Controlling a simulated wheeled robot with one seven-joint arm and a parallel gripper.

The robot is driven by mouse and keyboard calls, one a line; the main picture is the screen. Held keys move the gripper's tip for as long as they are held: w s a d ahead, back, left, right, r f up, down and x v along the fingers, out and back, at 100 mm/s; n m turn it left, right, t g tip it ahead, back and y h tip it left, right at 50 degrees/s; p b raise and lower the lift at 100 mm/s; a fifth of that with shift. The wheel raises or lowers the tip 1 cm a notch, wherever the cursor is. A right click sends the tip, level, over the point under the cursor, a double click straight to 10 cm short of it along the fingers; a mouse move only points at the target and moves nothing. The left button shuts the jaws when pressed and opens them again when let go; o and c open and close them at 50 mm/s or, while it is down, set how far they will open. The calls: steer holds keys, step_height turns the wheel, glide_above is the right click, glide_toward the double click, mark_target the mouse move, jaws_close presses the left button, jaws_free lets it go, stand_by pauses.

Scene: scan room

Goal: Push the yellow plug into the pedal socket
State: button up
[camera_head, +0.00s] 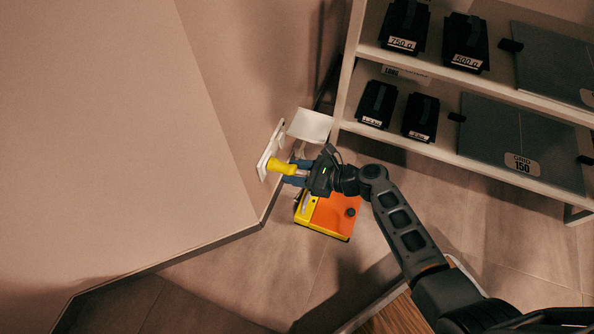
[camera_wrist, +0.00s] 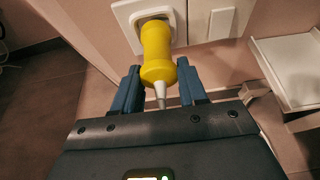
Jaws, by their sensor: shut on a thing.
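The yellow plug (camera_head: 279,166) is at the white wall plate (camera_head: 266,149) on the corner of the beige wall. My gripper (camera_head: 293,175) holds it from the right, blue fingers on either side. In the wrist view the plug (camera_wrist: 156,45) lies between the fingertips of my gripper (camera_wrist: 158,72), with a pale cable end pointing back toward the palm. Its far end meets the left white socket (camera_wrist: 135,12) and covers the opening. I cannot tell how deep it sits. Neither socket is visibly marked as the pedal one.
A white holder (camera_head: 310,125) sticks out just beyond the plate. An orange and yellow box (camera_head: 330,214) stands on the floor below my gripper. Shelves (camera_head: 470,82) at the right hold labelled black blocks and grey panels. Tiled floor (camera_head: 250,290) lies open in front.

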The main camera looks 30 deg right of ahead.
steer(key=shift+w+a, duration=0.2)
steer(key=shift+w, duration=0.1)
steer(key=o, duration=1.2)
steer(key=shift+c, duration=0.2)
steer(key=p+v, duration=0.3)
steer(key=v, duration=0.3)
steer(key=shift+s+d+r, duration=0.3)
steer(key=shift+s+d, duration=0.2)
steer(key=shift+s, duration=0.2)
